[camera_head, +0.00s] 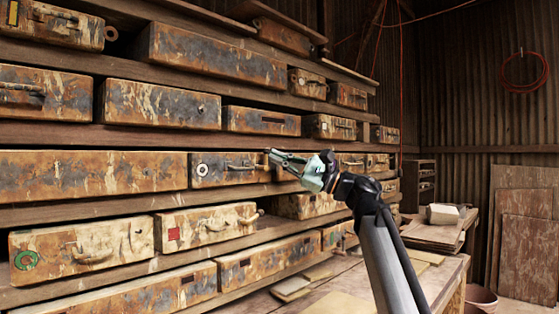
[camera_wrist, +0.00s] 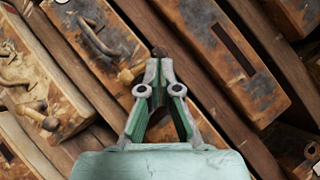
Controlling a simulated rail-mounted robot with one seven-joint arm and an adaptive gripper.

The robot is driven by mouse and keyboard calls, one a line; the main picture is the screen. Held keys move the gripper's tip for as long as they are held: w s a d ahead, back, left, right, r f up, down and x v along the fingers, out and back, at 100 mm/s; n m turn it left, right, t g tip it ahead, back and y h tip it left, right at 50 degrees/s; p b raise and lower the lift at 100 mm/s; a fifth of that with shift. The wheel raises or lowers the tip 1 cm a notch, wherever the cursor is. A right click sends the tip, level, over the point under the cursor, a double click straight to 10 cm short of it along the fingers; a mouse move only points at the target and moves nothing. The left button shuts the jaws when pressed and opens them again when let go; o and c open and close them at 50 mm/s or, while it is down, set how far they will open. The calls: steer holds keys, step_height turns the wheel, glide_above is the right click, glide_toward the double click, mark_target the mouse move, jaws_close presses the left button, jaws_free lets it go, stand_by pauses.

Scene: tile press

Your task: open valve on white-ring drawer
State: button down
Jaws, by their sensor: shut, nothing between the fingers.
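The white-ring drawer (camera_head: 226,178) sits in the middle row in the head view, with a white ring on the left of its rusty front and a curved handle at centre right. In the wrist view, what appears to be the same drawer (camera_wrist: 84,44) shows at upper left with its handle. A brass-coloured valve (camera_wrist: 131,73) sticks out near its lower right end. My gripper (camera_head: 270,154) is at the right end of this drawer front. In the wrist view, my gripper (camera_wrist: 158,62) has its fingertips together, empty, just right of the valve. Contact cannot be told.
Other rusty drawers fill the shelves all around. A drawer with a red square (camera_head: 205,226) lies below, with its own handle and valve. A drawer with a green ring (camera_head: 80,251) is at lower left. A workbench (camera_head: 440,278) with boards stands at lower right.

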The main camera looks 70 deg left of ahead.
stand_by(0.3)
steer(key=w+a+f+b+v, duration=0.1)
steer(key=a+v, duration=0.1)
steer(key=v, duration=1)
steer(key=shift+w+f, duration=0.25)
steer(key=shift+f, duration=0.15)
